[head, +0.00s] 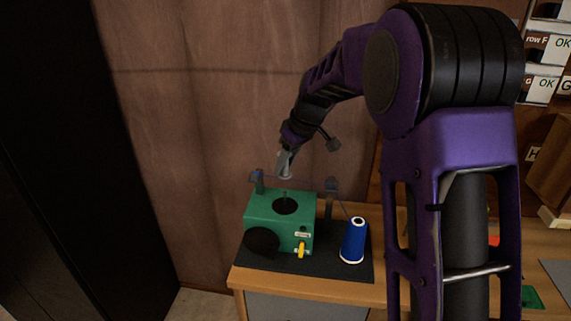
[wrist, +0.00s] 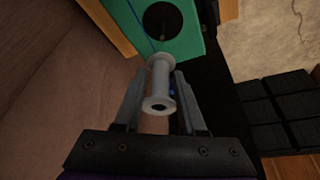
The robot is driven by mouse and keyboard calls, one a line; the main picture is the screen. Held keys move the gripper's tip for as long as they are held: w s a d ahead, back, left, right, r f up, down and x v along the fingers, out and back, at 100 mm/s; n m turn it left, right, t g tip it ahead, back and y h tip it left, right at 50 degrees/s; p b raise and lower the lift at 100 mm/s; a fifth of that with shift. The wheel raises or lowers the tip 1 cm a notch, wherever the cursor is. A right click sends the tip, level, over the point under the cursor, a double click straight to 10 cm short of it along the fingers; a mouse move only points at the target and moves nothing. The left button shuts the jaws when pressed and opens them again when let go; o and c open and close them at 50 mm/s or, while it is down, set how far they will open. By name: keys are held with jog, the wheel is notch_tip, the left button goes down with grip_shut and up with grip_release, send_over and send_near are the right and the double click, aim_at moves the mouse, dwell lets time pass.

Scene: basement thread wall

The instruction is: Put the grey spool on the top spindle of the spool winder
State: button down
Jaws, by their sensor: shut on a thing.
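The spool winder is a green box (head: 265,221) on a dark mat. A thin upright spindle (head: 285,197) rises from the black disc on its top. My gripper (head: 286,168) is above the winder. It is shut on the grey spool, which shows in the wrist view (wrist: 160,88) between the two fingers. In the head view only a small part of the spool (head: 286,178) shows below the fingers, a little above the spindle and apart from it. In the wrist view the winder's green top (wrist: 187,45) lies beyond the spool; the spindle is not clear there.
A blue thread cone (head: 353,241) stands right of the winder on the dark mat (head: 300,268), on a wooden bench (head: 310,287). A thread guide post (head: 329,200) rises behind. Labelled boxes (head: 548,48) are on the wall at right. A wooden wall (head: 205,140) is behind.

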aim_at(285, 192)
jog(key=shift+f+b, duration=2.9)
jog(key=shift+f, duration=1.5)
jog(key=shift+f+b, duration=0.2)
jog(key=shift+b, duration=0.1)
jog(key=shift+f, duration=0.15)
jog(key=shift+c, duration=2)
grip_release()
